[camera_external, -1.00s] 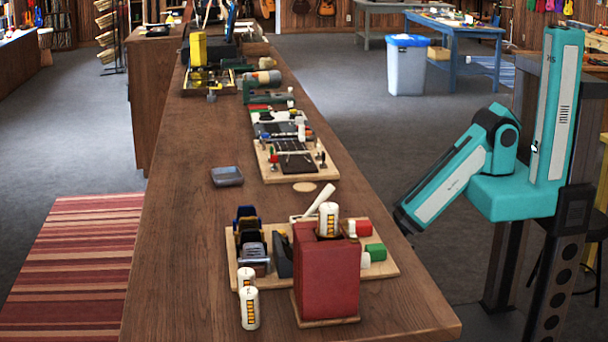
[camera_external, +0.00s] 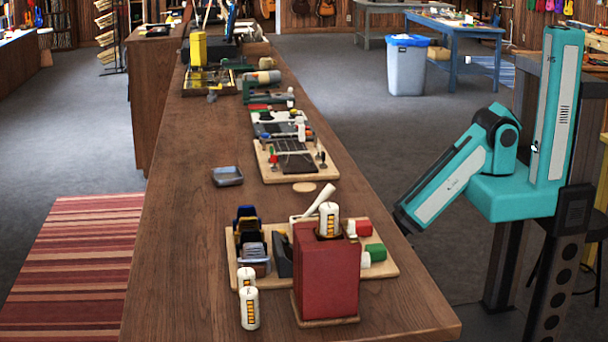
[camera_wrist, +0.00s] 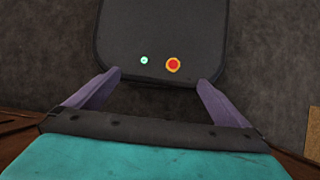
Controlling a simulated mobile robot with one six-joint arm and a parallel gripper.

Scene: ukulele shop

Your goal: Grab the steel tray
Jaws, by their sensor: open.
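The steel tray (camera_external: 227,176) is a small, shallow, grey dish with rounded corners. It lies on the wooden counter (camera_external: 185,230), left of the middle, in the external view. My gripper (camera_wrist: 158,82) shows in the wrist view with its two purple-grey fingers spread and nothing between them. In the external view my arm is folded at the right, angled down beside the counter's right edge, well apart from the tray. The gripper's fingers cannot be made out there. The tray does not show in the wrist view.
A wooden board with tools and a red box (camera_external: 327,275) stand nearer on the counter, with white cylinders (camera_external: 249,309) beside them. Another tool board (camera_external: 290,160) lies right of the tray. The counter left of and in front of the tray is clear. A bin (camera_external: 407,68) stands on the floor.

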